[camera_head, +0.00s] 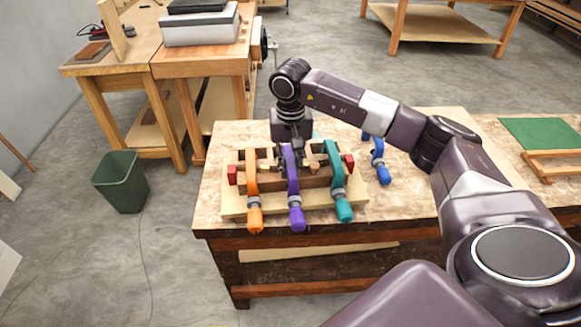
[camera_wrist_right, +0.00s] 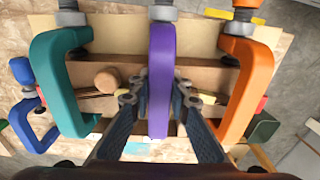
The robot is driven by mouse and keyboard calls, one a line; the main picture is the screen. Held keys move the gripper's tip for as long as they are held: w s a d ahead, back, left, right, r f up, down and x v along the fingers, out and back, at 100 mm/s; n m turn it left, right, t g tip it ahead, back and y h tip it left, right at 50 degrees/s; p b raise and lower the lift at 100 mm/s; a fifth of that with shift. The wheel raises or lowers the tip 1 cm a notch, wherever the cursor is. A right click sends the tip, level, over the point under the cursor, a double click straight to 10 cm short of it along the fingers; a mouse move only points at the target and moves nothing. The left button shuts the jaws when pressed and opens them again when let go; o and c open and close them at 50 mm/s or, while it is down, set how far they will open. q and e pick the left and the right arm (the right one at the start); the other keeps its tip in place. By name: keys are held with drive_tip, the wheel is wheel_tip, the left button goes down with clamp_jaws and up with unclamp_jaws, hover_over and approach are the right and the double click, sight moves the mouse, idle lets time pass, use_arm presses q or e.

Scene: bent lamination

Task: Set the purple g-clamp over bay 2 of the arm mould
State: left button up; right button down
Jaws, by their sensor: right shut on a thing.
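The purple g-clamp (camera_head: 293,177) stands over the middle of the wooden arm mould (camera_head: 314,181), its handle pointing toward the table's front edge. My right gripper (camera_head: 293,158) comes down from above behind it. In the right wrist view the purple clamp (camera_wrist_right: 160,80) runs between the two fingers of my right gripper (camera_wrist_right: 160,98), which are shut on its frame. An orange g-clamp (camera_head: 252,185) is on the mould to its left and a teal g-clamp (camera_head: 335,180) to its right. Whether the purple clamp touches the mould cannot be told. My left gripper is not in view.
A blue g-clamp (camera_head: 379,160) lies on the workbench (camera_head: 400,203) right of the mould. The orange and teal clamps flank the purple one closely. A green mat (camera_head: 541,134) is at the far right. A green bin (camera_head: 120,181) stands on the floor at left.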

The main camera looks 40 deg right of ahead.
drive_tip(key=c, duration=1.7)
unclamp_jaws()
drive_tip(key=shift+s+f, duration=0.1)
drive_tip(key=shift+c, duration=0.2)
wheel_tip(320, 180, up, 12)
drive_tip(key=shift+s+a+r, duration=0.1)
wheel_tip(320, 180, up, 6)
drive_tip(key=p, duration=0.4)
drive_tip(key=shift+p, duration=0.35)
drive_tip(key=shift+s, duration=0.1)
wheel_tip(320, 180, up, 5)
drive_tip(key=p, duration=0.3)
drive_tip(key=shift+p, duration=0.4)
drive_tip(key=shift+a, duration=0.1)
